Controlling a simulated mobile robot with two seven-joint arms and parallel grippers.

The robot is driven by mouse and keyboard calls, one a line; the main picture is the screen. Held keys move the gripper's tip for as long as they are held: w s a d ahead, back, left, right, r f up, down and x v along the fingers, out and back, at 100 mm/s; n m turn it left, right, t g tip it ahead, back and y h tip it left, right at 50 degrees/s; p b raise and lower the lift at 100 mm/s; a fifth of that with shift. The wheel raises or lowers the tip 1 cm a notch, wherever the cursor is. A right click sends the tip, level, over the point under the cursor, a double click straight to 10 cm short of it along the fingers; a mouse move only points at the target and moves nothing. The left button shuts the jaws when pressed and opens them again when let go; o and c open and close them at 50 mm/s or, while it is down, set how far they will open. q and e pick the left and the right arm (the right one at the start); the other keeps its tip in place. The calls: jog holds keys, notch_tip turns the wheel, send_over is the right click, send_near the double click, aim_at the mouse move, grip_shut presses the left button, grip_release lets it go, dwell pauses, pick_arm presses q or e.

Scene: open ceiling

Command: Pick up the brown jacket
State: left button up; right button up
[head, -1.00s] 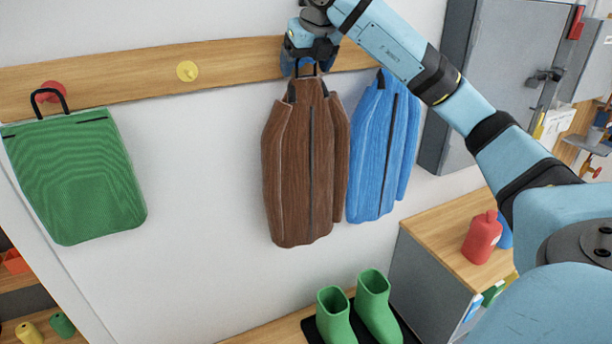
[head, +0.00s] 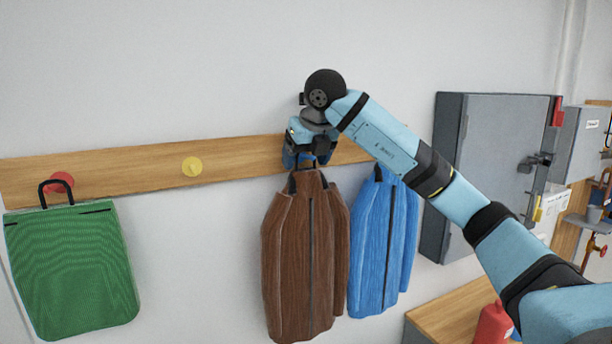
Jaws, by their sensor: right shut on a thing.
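The brown jacket (head: 290,262) hangs upright against the white wall, below the wooden hook rail (head: 110,175). My right gripper (head: 306,165) is at the top of the jacket, shut on its dark hanging loop. The gripper hides the hook behind it, so I cannot tell whether the loop is still on a hook. The jacket's lower hem is near the bottom edge of the head view. My left gripper is not in view.
A blue jacket (head: 384,245) hangs close on the right, partly behind the brown one. A green bag (head: 72,270) hangs at the left by the red hook (head: 61,182). A yellow hook (head: 192,167) is bare. A grey cabinet (head: 497,150) and a red bottle (head: 492,325) are at the right.

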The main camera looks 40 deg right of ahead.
jog(key=shift+r, duration=0.5)
jog(key=shift+s+a+f, duration=0.1)
jog(key=shift+s+a, duration=0.05)
jog(key=shift+s, duration=0.2)
jog(key=shift+s+a+b, duration=0.1)
jog(key=shift+s+b, duration=0.2)
jog(key=shift+s, duration=0.05)
grip_shut()
jog(key=s+a+b, duration=0.1)
jog(key=s+a, duration=0.1)
jog(key=s, duration=0.6)
jog(key=s+a+b, duration=0.1)
jog(key=s+a, duration=0.2)
jog(key=s, duration=0.4)
jog(key=shift+s, duration=0.4)
jog(key=shift+w, duration=0.1)
